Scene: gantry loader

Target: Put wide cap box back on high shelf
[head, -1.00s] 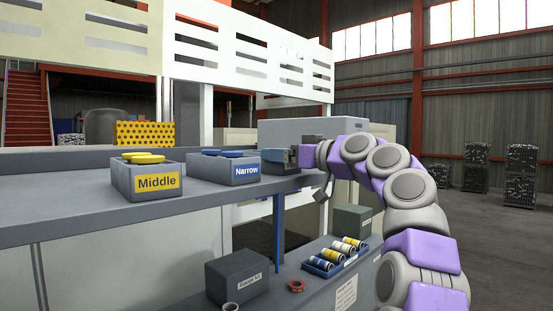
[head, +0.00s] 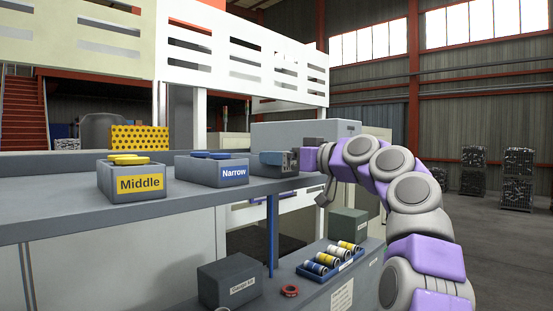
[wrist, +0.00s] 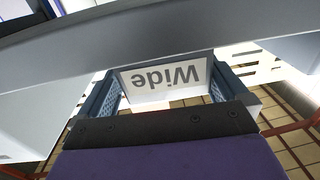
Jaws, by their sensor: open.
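The wide cap box shows in the wrist view by its white "Wide" label (wrist: 165,77), which appears upside down. My gripper (wrist: 162,92) is open, with one blue ridged finger on each side of the label; I cannot tell whether they touch the box. In the head view my gripper (head: 288,160) is at the right end of the grey high shelf (head: 60,215), right of the "Narrow" box. A small grey part of the wide box seems to show there, at shelf level, mostly covered by the gripper.
The "Narrow" box (head: 212,170) with blue caps and "Middle" box (head: 138,180) with yellow caps stand on the shelf. Below, a grey gauge box (head: 230,283), a red ring (head: 290,290) and a blue tray (head: 322,268) of rolls lie on a lower bench.

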